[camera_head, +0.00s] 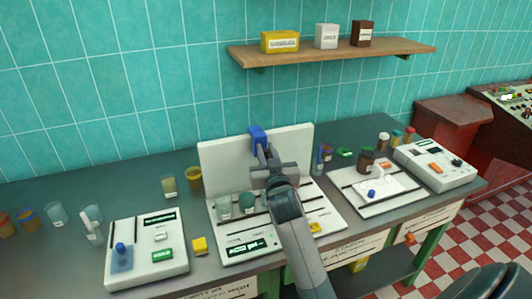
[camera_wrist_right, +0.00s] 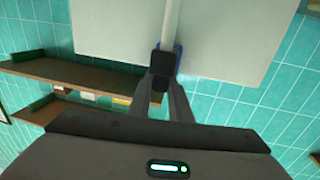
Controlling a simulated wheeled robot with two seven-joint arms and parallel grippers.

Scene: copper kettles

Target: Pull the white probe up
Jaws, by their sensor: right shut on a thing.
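The white probe (camera_wrist_right: 171,22) shows in the right wrist view as a pale rod with a black block at its end. A blue holder (camera_wrist_right: 178,60) is right beside this block. My right gripper (camera_wrist_right: 163,75) is shut on the probe at its black block. In the head view my right gripper (camera_head: 263,158) is in front of the white upright panel (camera_head: 225,160), just below the blue holder (camera_head: 257,137). My gripper and arm hide the probe there. My left gripper is not in view.
Below my gripper, the white device (camera_head: 243,249) holds greenish cups (camera_head: 247,203). Left stand another white device (camera_head: 147,268), a yellow block (camera_head: 200,246) and several jars. Right are a white tray (camera_head: 400,200), bottles and a device (camera_head: 435,173). A wooden shelf (camera_head: 335,52) hangs above.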

